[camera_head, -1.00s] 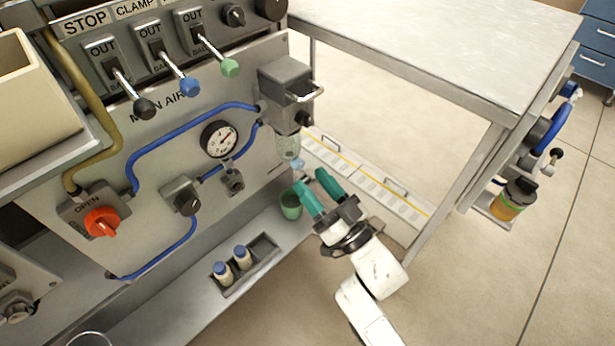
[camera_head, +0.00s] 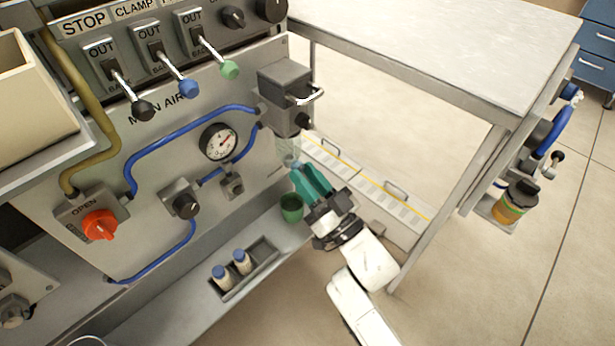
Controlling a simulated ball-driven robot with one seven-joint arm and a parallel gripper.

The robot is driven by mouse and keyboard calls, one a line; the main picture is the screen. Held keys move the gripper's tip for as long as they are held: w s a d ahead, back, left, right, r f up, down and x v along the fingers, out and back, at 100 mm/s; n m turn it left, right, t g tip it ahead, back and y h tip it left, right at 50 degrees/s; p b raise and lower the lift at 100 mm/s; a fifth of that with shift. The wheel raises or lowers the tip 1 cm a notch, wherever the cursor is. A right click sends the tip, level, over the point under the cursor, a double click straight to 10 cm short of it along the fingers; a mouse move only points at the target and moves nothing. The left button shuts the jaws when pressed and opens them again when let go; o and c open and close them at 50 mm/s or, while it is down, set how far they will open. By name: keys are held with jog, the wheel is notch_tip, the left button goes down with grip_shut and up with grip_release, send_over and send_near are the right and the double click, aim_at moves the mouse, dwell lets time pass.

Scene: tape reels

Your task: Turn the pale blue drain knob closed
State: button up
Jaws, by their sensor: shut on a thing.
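The pale blue drain knob (camera_head: 295,164) sits under the clear bowl (camera_head: 287,148) of the filter unit at the panel's right side. Only a small part of it shows, at the tips of my gripper. My gripper (camera_head: 301,172) has teal fingers and comes from the lower right. Its fingers are close together and shut on the knob, hiding most of it. I cannot tell the knob's turn angle.
A green cup (camera_head: 291,208) stands on the ledge just below my fingers. A tray (camera_head: 262,255) with two small blue-capped bottles (camera_head: 222,277) is to the lower left. The filter's grey housing (camera_head: 285,82) is above. A bench leg (camera_head: 445,210) stands to the right.

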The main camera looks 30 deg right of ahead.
grip_shut()
jog(key=shift+n, duration=0.3)
jog(key=shift+d+r+n+y+p, duration=0.1)
jog(key=shift+r+n+y+p, duration=0.05)
jog(key=shift+n+y+p, duration=0.85)
jog(key=shift+w+d+n+g+y+p, duration=0.1)
jog(key=shift+n+g+y+p, duration=0.35)
jog(key=shift+n, duration=1)
jog(key=shift+d+n+g+y+p, duration=0.1)
jog(key=shift+n+g+y+p, duration=0.35)
jog(key=shift+n, duration=1)
jog(key=shift+n+y, duration=0.3)
jog(key=o, duration=0.8)
grip_release()
